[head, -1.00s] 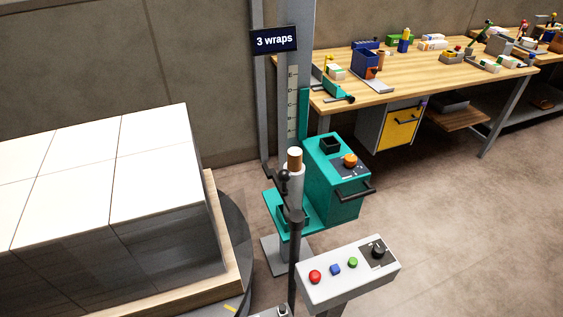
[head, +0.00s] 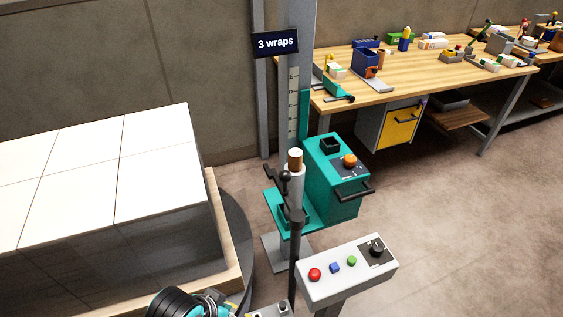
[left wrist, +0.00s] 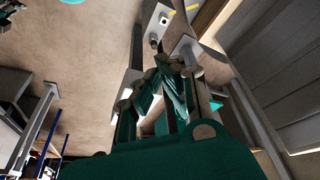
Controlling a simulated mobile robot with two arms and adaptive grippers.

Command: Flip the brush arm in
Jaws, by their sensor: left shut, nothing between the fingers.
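In the head view a short dark arm (head: 271,173) with a round black knob sits by the pale roll (head: 295,185) on the teal carriage (head: 333,183). It looks like the brush arm, but no bristles can be made out. A dark upright post (head: 294,265) stands in front of it. My left arm's wrist shows at the bottom edge of the head view, well below and left of the dark arm; its fingers are not clear there. In the left wrist view my left gripper (left wrist: 172,72) is shut and empty. My right gripper is out of view.
A wrapped load (head: 110,200) on a wooden pallet fills the left. A control box (head: 346,272) with coloured buttons stands at lower right. A cluttered workbench (head: 425,80) is behind. The floor at right is clear.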

